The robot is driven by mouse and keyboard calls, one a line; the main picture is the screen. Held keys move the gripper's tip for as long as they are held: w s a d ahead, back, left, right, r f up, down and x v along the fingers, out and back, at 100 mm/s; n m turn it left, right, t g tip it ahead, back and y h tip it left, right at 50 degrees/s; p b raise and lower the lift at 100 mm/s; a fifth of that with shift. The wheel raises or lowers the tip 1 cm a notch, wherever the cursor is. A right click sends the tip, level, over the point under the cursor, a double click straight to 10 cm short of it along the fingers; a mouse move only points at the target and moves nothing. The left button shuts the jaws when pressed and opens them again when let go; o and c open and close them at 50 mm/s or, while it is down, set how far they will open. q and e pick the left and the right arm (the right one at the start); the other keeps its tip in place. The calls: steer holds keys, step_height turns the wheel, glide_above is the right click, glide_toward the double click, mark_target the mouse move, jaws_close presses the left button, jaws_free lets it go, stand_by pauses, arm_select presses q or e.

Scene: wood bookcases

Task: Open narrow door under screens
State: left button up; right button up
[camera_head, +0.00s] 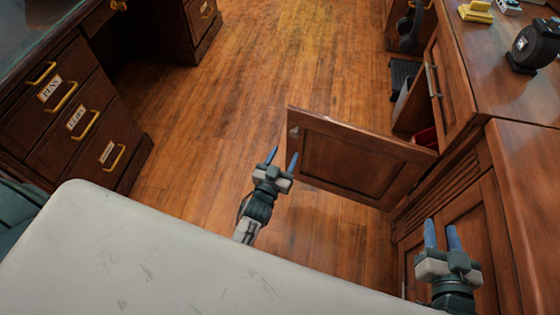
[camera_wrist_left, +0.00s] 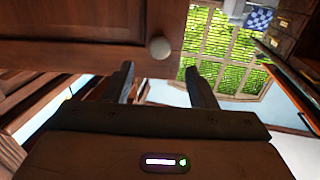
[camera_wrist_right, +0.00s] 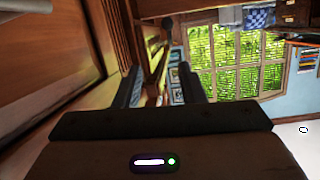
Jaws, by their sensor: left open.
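A wooden panelled door (camera_head: 350,155) stands swung out from the cabinet on the right in the head view, with open space behind it. Its round knob (camera_head: 294,131) is near its free edge. My left gripper (camera_head: 282,157) is open and empty near that free edge. In the left wrist view the knob (camera_wrist_left: 160,48) shows just beyond and between the open fingers (camera_wrist_left: 159,70), not gripped. My right gripper (camera_head: 441,225) is open and empty in front of the lower right cabinet doors (camera_head: 485,235). No screens are recognisable.
Another cabinet door (camera_head: 451,85) with a long handle (camera_head: 433,80) is behind the open door. A dark desk with labelled drawers (camera_head: 75,115) stands at left. Wooden floor (camera_head: 235,100) between is clear. A pale surface (camera_head: 150,250) fills the lower left.

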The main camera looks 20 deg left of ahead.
arm_select(q)
steer(key=shift+s, duration=1.4)
arm_select(e)
steer(key=shift+s+a+f+g, duration=0.1)
steer(key=shift+s+f+g, duration=0.35)
steer(key=shift+f, duration=0.15)
steer(key=shift+s+a+f+g, duration=0.1)
steer(key=shift+s+f+g, duration=0.2)
steer(key=shift+f+g, duration=0.2)
